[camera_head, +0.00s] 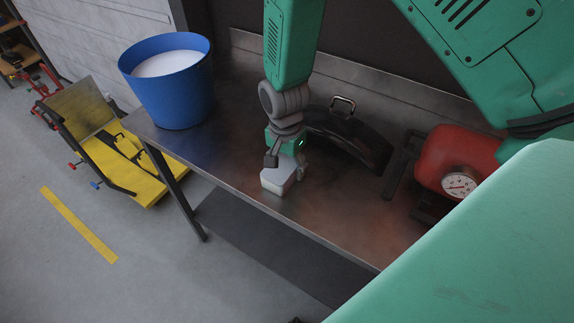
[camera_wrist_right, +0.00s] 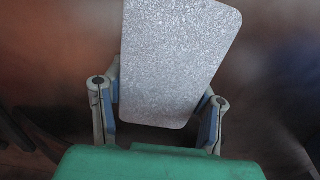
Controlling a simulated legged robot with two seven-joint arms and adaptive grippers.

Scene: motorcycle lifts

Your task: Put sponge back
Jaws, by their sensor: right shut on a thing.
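The sponge (camera_head: 279,177) is a pale grey-white block at the front part of the metal table (camera_head: 225,172). My right gripper (camera_head: 285,162) points down at it and is shut on it. In the right wrist view the sponge (camera_wrist_right: 178,65) is a speckled grey slab, slightly tilted, between the two fingers of the right gripper (camera_wrist_right: 158,108). I cannot tell whether the sponge touches the table top. My left gripper is not in view.
A blue bucket (camera_head: 180,100) with white contents stands at the table's left end. A black curved fender-like part (camera_head: 350,142) lies behind the gripper. A red tank with a gauge (camera_head: 459,186) is at the right. A yellow lift (camera_head: 120,165) stands on the floor at left.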

